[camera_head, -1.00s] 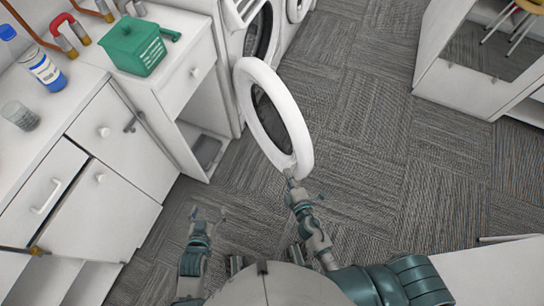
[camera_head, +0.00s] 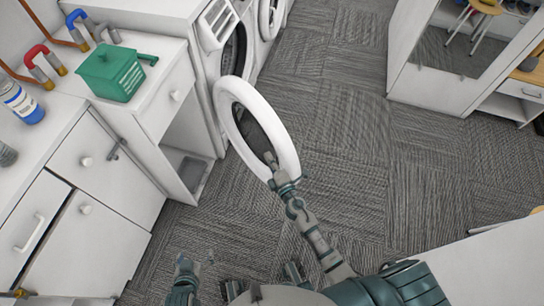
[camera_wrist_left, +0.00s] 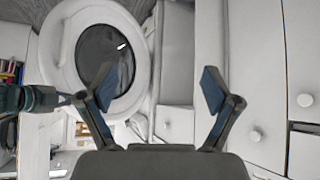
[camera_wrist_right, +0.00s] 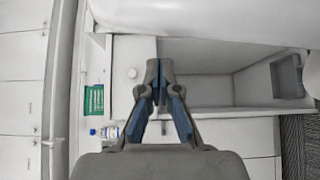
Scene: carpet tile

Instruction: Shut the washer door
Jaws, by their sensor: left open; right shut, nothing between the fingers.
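The washer door (camera_head: 284,138) is a thick white ring with dark glass. It stands open, swung out from the front of the white washer (camera_head: 212,62), whose dark round opening shows behind it. The door also shows in the left wrist view (camera_wrist_left: 57,70). My right gripper (camera_head: 271,161) is shut and empty at the lower part of the door ring, overlapping it; I cannot tell whether it touches. The right wrist view shows its fingers (camera_wrist_right: 158,72) together. My left gripper (camera_head: 196,262) is low in the head view, away from the door. Its fingers (camera_wrist_left: 156,85) are spread and empty.
A white counter and cabinets (camera_head: 90,170) stand at left, with a green box (camera_head: 112,75) and a blue bottle (camera_head: 22,103). A second round-door machine (camera_head: 270,15) is behind the washer. White shelving (camera_head: 403,75) stands at right. The carpet (camera_head: 350,130) between is clear.

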